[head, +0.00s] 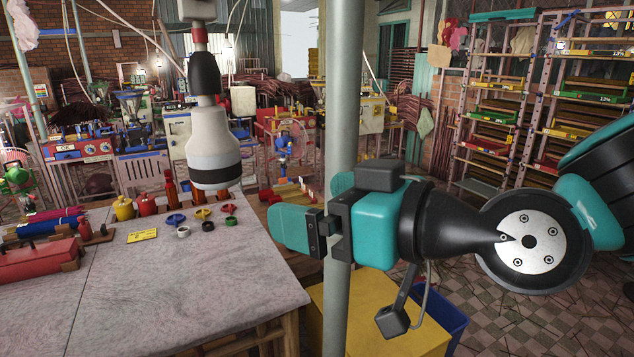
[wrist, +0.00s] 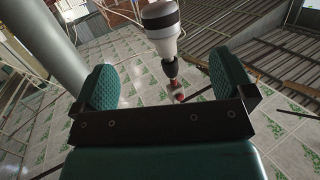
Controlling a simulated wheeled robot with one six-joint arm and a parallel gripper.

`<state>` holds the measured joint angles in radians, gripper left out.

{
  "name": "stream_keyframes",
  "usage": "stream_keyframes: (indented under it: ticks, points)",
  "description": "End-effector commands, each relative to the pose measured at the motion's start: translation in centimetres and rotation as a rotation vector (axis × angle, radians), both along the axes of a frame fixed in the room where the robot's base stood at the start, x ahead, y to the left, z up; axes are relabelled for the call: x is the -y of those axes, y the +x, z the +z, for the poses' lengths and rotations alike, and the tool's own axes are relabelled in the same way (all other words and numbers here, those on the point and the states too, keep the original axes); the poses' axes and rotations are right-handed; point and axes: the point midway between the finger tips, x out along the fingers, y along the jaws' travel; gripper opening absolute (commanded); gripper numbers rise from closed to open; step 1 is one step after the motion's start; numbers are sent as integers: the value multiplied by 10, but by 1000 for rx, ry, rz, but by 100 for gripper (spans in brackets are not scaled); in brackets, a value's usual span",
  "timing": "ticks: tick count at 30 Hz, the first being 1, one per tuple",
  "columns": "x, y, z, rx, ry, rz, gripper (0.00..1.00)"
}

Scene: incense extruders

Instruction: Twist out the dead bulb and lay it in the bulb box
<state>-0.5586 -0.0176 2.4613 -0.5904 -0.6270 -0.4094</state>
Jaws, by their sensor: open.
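The bulb (head: 213,140), white with a dark grey band near its lower end, hangs upright from a black socket (head: 204,72) above the table. In the wrist view the bulb (wrist: 162,25) shows beyond my fingertips, roughly midway between them, with the black socket (wrist: 171,67) behind it. My gripper (head: 296,205) has teal finger pads and is open and empty. In the head view it is to the right of the bulb and lower, clear of it. I cannot tell for certain which container is the bulb box; a yellow box (head: 400,322) stands low beside the table.
A grey pole (head: 342,80) stands upright close behind my gripper. The table (head: 215,290) has clear room in front; red and blue cylinders, small coloured rings (head: 202,213) and a yellow card (head: 142,235) lie farther back. A blue bin (head: 442,325) stands by the yellow box. Shelving racks (head: 492,105) are at right.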

Motion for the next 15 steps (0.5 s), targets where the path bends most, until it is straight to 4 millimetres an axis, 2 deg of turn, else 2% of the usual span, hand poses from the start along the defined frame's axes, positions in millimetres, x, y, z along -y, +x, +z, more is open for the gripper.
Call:
stream_keyframes:
  ticks: [3, 8, 15]
  points:
    - [-9, 4, 13, 75, 72, -17, 100]
    - [-17, 10, 21, 104, 99, -29, 100]
    - [-53, 33, 24, 102, 98, -27, 100]
